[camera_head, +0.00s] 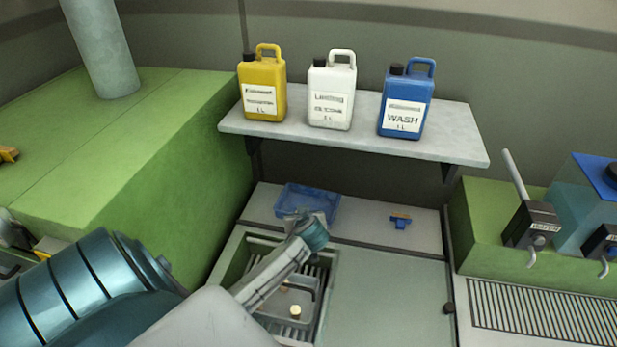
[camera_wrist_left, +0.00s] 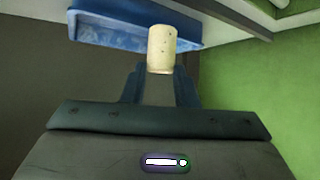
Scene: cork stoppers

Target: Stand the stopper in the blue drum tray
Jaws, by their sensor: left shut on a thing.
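A pale, speckled cork stopper (camera_wrist_left: 162,48) stands upright between the fingertips of my left gripper (camera_wrist_left: 160,75) in the left wrist view. The gripper is shut on it. The blue tray (camera_wrist_left: 105,30) lies just beyond the stopper in that view. In the head view, the blue tray (camera_head: 322,203) sits on the grey ledge, and my left gripper (camera_head: 297,215) is at its near edge. I cannot tell whether the stopper touches the tray. The stopper is not clearly seen in the head view. My right gripper is not in view.
A shelf (camera_head: 355,138) with yellow, white and blue jugs hangs above the tray. A small blue holder (camera_head: 400,221) is on the ledge to the right. A sunken basin (camera_head: 283,335) holding a small cork-coloured piece (camera_head: 295,311) lies below my arm. A green block (camera_head: 150,150) stands left.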

